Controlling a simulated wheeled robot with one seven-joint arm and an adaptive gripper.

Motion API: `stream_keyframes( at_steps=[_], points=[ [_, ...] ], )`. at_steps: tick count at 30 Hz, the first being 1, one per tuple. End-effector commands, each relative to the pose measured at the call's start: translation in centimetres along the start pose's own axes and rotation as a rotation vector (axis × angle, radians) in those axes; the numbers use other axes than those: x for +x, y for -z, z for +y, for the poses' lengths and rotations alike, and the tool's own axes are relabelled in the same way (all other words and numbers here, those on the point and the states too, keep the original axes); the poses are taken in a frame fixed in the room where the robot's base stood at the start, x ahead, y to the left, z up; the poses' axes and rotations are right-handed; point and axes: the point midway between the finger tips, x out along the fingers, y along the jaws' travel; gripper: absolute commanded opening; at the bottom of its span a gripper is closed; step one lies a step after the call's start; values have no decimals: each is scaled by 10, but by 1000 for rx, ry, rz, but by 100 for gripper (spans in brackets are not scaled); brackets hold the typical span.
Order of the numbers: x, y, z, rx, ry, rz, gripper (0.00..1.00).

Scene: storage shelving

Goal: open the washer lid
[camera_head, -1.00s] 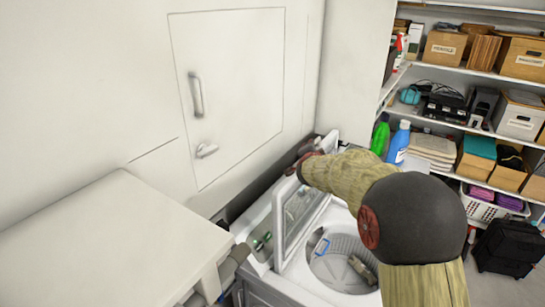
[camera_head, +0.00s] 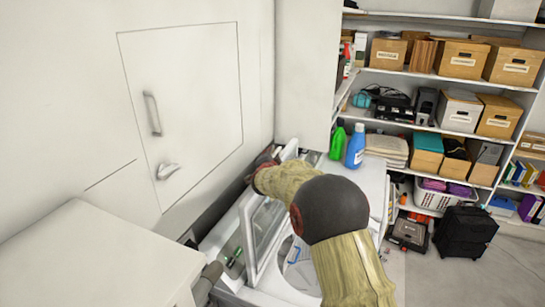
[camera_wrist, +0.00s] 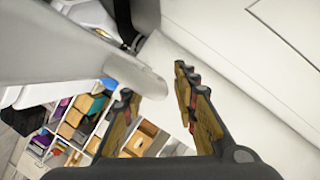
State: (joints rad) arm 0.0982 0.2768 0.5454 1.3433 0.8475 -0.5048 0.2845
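The washer lid (camera_head: 247,238), a white frame with a see-through panel, stands raised roughly upright on the washer (camera_head: 365,185). The tub opening shows beside it, with something pale and blue inside, partly hidden by my arm. My gripper (camera_head: 262,163) is at the lid's upper edge, on the wall side; its fingers are mostly hidden in the head view. In the wrist view my gripper (camera_wrist: 156,84) has its fingers spread apart. A pale grey edge, likely the lid (camera_wrist: 80,45), reaches in from the left, its rounded end between the fingertips. I cannot tell if it touches them.
A green bottle (camera_head: 337,141) and a blue bottle (camera_head: 355,146) stand at the washer's back. A white cabinet (camera_head: 85,255) is at front left, beside the wall. Shelving (camera_head: 410,74) with boxes is behind. A black case (camera_head: 465,230) stands on the floor, clear at right (camera_head: 505,280).

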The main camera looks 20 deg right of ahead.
Motion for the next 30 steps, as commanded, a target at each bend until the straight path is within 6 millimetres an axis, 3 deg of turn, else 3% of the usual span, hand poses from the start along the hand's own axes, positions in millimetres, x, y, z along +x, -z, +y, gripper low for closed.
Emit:
stream_keyframes(
  at_steps=[8,24,30],
  points=[
    [2,-1,0,0,0,-1,29],
    [2,-1,0,0,-1,-1,0],
    [2,-1,1,0,-1,-1,0]
  ],
)
